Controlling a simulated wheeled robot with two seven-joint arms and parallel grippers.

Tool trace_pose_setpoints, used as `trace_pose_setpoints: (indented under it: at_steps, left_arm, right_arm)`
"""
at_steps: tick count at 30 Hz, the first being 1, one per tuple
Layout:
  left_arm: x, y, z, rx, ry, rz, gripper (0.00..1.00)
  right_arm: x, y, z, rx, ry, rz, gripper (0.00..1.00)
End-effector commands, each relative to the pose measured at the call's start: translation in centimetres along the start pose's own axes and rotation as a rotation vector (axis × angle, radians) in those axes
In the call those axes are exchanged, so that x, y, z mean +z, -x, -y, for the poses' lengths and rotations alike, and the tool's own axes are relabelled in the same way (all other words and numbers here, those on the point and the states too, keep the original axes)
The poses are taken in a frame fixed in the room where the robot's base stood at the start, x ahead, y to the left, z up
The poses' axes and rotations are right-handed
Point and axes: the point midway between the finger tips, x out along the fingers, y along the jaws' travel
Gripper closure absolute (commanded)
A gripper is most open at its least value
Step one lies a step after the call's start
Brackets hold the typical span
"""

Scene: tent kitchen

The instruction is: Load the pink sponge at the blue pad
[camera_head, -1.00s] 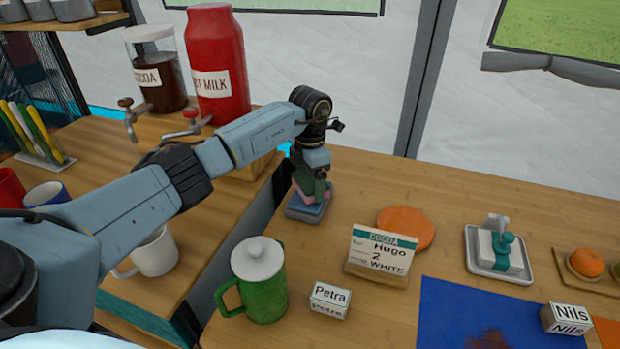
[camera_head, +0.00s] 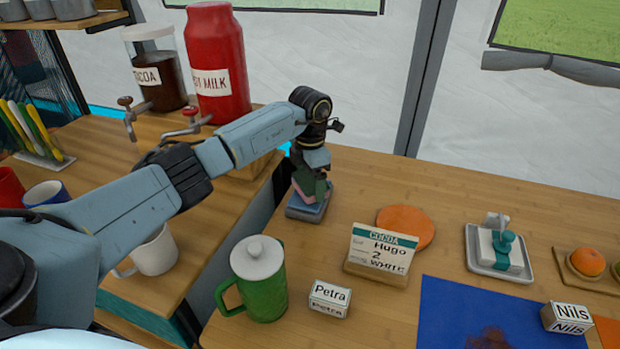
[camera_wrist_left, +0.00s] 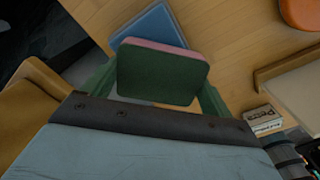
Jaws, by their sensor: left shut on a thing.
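My left gripper (camera_head: 311,185) is shut on the pink sponge (camera_head: 299,190), just over a small blue pad (camera_head: 308,211) on the wooden counter. The sponge also shows in the left wrist view (camera_wrist_left: 163,74), its dark green face toward the camera and a pink layer along its far edge. It is between the two green fingers. The small blue pad lies beyond it in that view (camera_wrist_left: 157,26), partly hidden. I cannot tell whether sponge and pad touch. A larger blue mat (camera_head: 450,310) with a brown stain lies at the front right. My right gripper is not in view.
A green pitcher (camera_head: 260,290), a Petra block (camera_head: 330,299) and a cocoa order card (camera_head: 381,250) stand nearer the front. An orange disc (camera_head: 405,228) and a grey tray (camera_head: 474,258) lie to the right. A counter gap runs left of the pad.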

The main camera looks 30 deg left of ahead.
Motion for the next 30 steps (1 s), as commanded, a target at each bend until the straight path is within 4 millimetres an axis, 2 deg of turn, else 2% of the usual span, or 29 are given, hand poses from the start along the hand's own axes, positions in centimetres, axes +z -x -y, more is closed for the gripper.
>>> trace_pose_setpoints:
  at_steps: [30]
  left_arm:
    - [0.0,-1.2,0.0,0.000,0.000,-0.001,0.33]
  right_arm:
    - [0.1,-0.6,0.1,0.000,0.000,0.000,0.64]
